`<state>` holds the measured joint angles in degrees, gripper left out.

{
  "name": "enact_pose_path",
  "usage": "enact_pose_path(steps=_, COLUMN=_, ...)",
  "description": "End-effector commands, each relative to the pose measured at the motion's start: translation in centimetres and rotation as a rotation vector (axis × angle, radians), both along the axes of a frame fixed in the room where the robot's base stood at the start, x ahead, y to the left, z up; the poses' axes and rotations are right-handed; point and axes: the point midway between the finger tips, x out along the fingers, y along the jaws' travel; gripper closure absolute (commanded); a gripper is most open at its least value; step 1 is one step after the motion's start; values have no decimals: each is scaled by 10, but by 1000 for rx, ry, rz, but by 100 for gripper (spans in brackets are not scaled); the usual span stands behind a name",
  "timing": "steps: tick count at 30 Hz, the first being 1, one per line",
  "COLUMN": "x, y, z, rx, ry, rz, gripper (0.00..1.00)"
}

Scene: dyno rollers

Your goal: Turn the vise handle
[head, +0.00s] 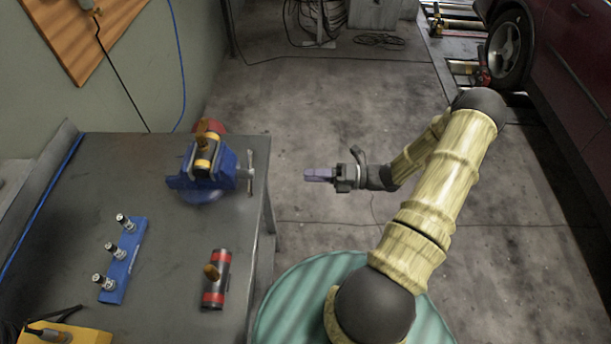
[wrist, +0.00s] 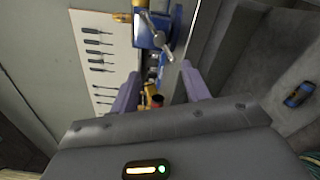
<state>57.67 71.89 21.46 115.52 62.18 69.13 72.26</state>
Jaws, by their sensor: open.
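A blue vise (head: 205,185) is on the far right part of the grey workbench. Its metal handle (head: 251,172) is a bar at the vise's right side, by the bench edge. A black and yellow cylinder (head: 204,158) with a brown top sits in the vise jaws. My gripper (head: 312,175) is over the floor right of the handle, apart from it and pointing left towards it. In the wrist view my gripper (wrist: 158,90) shows two purple fingers spread open with nothing held; the blue vise (wrist: 148,35) appears beyond them, near the top.
The workbench (head: 160,190) also holds a blue rack (head: 123,262) with several small metal pieces, a black and red cylinder (head: 216,280) and a yellow object (head: 65,334) at the front left. A red car (head: 570,70) stands at right. The floor between gripper and bench is clear.

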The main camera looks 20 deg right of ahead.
Motion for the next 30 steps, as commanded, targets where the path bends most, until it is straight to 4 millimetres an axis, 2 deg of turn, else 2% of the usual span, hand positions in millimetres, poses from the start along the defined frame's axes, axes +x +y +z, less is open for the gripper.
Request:
enact_pose_path(steps=5, x=0, y=1, z=0, rx=-1, ry=0, rz=2, gripper=55)
enact_pose_path(steps=9, x=-1, y=5, z=2, rx=-24, ry=-14, rz=24, gripper=83)
enact_pose_path(steps=12, x=-7, y=14, z=5, rx=-94, ry=-52, rz=87, gripper=100)
enact_pose_path(steps=17, x=-27, y=35, z=12, rx=-303, ry=-190, rz=292, gripper=100)
enact_pose_path(steps=21, x=-50, y=49, z=20, rx=-513, ry=-376, rz=532, gripper=100)
enact_pose_path(steps=30, x=-84, y=53, z=46, rx=-866, ry=-849, rz=1060, gripper=100)
